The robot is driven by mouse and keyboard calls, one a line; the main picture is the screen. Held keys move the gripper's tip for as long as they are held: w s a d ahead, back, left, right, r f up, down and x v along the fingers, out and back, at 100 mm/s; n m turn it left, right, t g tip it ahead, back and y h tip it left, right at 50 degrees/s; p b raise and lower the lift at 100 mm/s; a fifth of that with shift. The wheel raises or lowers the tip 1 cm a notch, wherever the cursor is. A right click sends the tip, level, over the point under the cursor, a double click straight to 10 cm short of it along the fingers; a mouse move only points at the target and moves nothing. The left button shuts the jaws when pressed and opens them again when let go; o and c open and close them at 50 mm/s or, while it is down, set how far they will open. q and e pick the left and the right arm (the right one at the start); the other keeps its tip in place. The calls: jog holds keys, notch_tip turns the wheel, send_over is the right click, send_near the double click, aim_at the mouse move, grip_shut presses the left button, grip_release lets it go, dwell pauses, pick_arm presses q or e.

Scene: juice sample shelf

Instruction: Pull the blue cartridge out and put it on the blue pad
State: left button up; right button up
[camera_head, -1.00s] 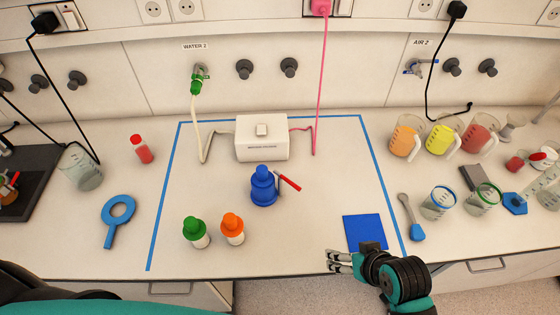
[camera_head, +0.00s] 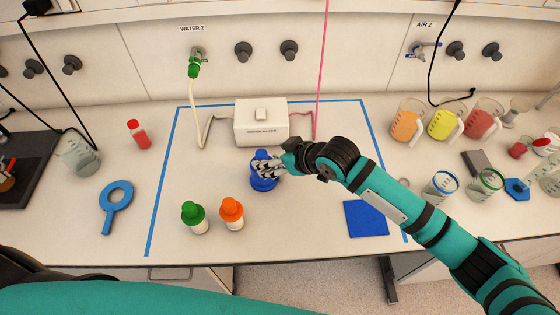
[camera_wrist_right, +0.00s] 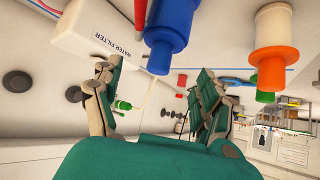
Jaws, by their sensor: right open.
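The blue cartridge (camera_head: 262,183) stands upright on the bench in front of the white water filter box (camera_head: 261,131). My right gripper (camera_head: 266,169) is at the cartridge in the head view and covers part of it. In the right wrist view, the fingers of my right gripper (camera_wrist_right: 155,95) are spread apart, with the blue cartridge (camera_wrist_right: 172,25) showing beyond them, toward the gap. I cannot tell whether a finger touches it. The blue pad (camera_head: 366,218) lies bare at the front right. My left gripper is not in view.
Green-capped (camera_head: 194,217) and orange-capped (camera_head: 231,214) bottles stand at front left of the cartridge. A white hose (camera_head: 198,115) and a pink hose (camera_head: 323,60) run to the box. Beakers stand at right; the bench between cartridge and pad is partly under my arm.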

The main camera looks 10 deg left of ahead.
aim_at(261, 151)
jog(key=b+x, duration=0.3)
jog(key=x, duration=0.2)
jog(key=shift+f, duration=0.15)
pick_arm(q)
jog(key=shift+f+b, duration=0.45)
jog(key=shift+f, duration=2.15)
pick_arm(e)
jog(key=shift+w+a+f, duration=0.3)
jog(key=shift+a+f, duration=0.1)
jog(key=shift+a, duration=0.05)
jog(key=shift+c, duration=0.3)
jog(key=shift+r, duration=0.1)
grip_shut()
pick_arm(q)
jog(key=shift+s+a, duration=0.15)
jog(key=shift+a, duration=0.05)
